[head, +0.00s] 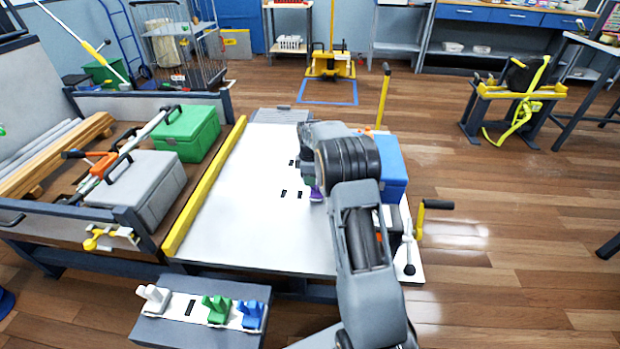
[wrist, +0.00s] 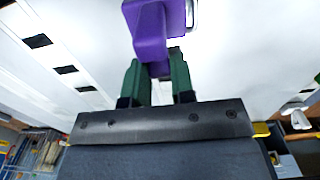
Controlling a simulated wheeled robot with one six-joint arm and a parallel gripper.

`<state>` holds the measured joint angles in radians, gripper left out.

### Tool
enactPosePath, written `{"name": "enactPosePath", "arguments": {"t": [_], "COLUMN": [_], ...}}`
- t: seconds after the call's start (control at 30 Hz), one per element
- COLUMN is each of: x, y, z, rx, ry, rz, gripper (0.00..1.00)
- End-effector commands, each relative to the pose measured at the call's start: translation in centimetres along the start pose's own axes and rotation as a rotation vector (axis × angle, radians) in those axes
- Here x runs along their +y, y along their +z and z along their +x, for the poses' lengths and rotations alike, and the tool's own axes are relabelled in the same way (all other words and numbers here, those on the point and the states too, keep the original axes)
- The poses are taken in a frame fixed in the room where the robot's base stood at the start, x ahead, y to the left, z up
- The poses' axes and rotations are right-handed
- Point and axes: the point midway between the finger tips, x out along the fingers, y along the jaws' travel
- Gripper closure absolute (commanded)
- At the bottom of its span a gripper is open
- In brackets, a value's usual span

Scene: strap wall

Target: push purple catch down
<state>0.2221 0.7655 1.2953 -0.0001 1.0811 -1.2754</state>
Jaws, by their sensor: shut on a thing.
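The purple catch (wrist: 152,25) shows at the top middle of the wrist view, against a white panel. Its narrow lower end reaches down between the two green fingers of my gripper (wrist: 156,66), which are shut on it. In the head view only a small purple patch of the catch (head: 316,194) shows beside my arm, over the white panel (head: 262,235). My arm hides most of it and the fingers there.
A yellow rail (head: 205,188) edges the panel's left side. White, green (head: 217,309) and blue catches sit on a front block. Dark slots mark the panel.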

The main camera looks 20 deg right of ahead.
Motion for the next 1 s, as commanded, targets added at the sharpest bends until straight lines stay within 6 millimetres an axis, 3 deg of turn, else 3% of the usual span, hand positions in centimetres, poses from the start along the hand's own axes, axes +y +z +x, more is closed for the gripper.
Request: {"name": "enactPosePath", "arguments": {"t": [0.43, 1.0], "x": [0.0, 0.0], "y": [-0.7, -2.9], "z": [-0.2, 2.1], "rx": [-0.108, -0.619], "ry": [-0.001, 0.002], "rz": [-0.004, -0.002], "gripper": [1.00, 1.00]}}
